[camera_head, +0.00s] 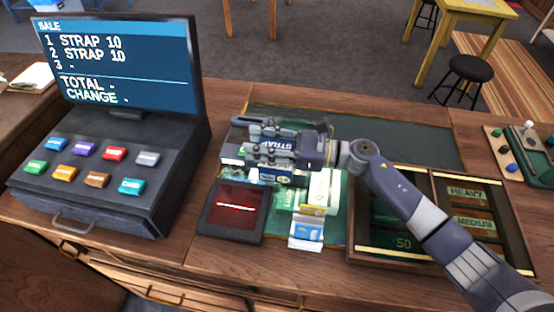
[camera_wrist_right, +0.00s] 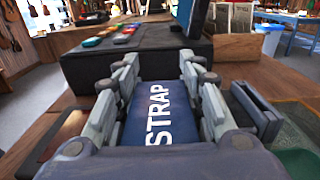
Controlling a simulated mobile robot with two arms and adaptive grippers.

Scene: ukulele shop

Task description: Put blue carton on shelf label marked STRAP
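A blue carton with white STRAP lettering (camera_wrist_right: 160,112) lies between the fingers of my right gripper (camera_wrist_right: 158,75), which press on both its sides. In the head view the gripper (camera_head: 270,145) covers most of the carton (camera_head: 291,142), above the counter mat behind the scanner. No shelf label reading STRAP can be made out; the STRAP words I see are on the carton and on the screen. My left gripper is not in view.
A register with a screen (camera_head: 120,60) listing STRAP stands at left. A dark scanner pad with a red line (camera_head: 234,212) lies in front. Small blue, white and yellow packs (camera_head: 307,232) sit beside it. A compartment tray (camera_head: 352,252) with HEAVY and MEDIUM labels is at right.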

